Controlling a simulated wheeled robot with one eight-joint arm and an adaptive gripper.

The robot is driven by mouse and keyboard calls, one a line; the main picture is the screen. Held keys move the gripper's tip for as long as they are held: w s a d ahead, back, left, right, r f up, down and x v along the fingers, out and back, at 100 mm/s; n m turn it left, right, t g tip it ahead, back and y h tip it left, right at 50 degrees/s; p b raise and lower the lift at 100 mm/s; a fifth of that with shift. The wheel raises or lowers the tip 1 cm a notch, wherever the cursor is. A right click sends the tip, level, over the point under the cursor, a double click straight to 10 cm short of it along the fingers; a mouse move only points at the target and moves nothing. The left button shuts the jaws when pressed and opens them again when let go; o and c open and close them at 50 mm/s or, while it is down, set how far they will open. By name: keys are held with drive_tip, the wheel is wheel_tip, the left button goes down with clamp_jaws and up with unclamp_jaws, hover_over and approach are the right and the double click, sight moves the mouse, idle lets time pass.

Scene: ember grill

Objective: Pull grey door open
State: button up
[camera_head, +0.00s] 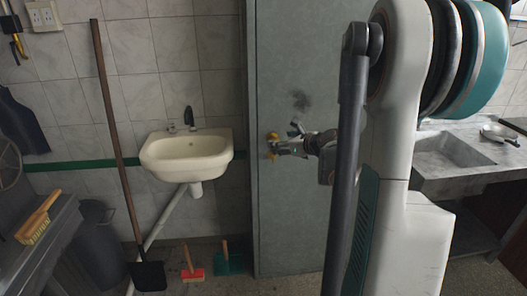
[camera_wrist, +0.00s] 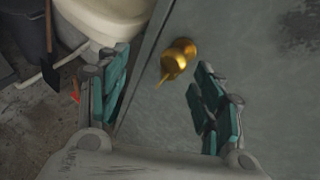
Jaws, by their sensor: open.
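The grey door (camera_head: 305,60) stands upright in the middle of the head view, with a dark smudge on its face. A brass knob (camera_head: 271,137) sits near its left edge. In the wrist view the door (camera_wrist: 235,35) fills the right side, and the golden knob (camera_wrist: 176,60) shows ahead of the space between my fingers. My gripper (camera_head: 283,143) is just right of the knob, close to the door face. In the wrist view my gripper (camera_wrist: 160,76) is open, its teal-padded fingers wide apart with nothing between them. Contact with the knob is not visible.
A white sink (camera_head: 187,155) is on the tiled wall left of the door. A long-handled shovel (camera_head: 148,272), a dark bin (camera_head: 95,245) and small brushes (camera_head: 192,272) stand on the floor there. A stone counter (camera_head: 470,165) is at right, behind my arm.

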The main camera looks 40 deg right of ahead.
drive_tip(key=w+d+f+b, duration=0.1)
drive_tip(key=w+f, duration=0.1)
drive_tip(key=w, duration=0.1)
drive_tip(key=w+d+f+m+b, duration=0.1)
drive_tip(key=w+d+f, duration=0.1)
drive_tip(key=w, duration=0.2)
drive_tip(key=w+d+f+m+b, duration=0.1)
drive_tip(key=w+f+b, duration=0.1)
drive_tip(key=w+f, duration=0.1)
drive_tip(key=shift+w+d+f, duration=0.1)
drive_tip(key=shift+w+d, duration=0.2)
drive_tip(key=shift+d, duration=0.05)
drive_tip(key=shift+h, duration=0.3)
clamp_jaws()
drive_tip(key=shift+s, duration=0.15)
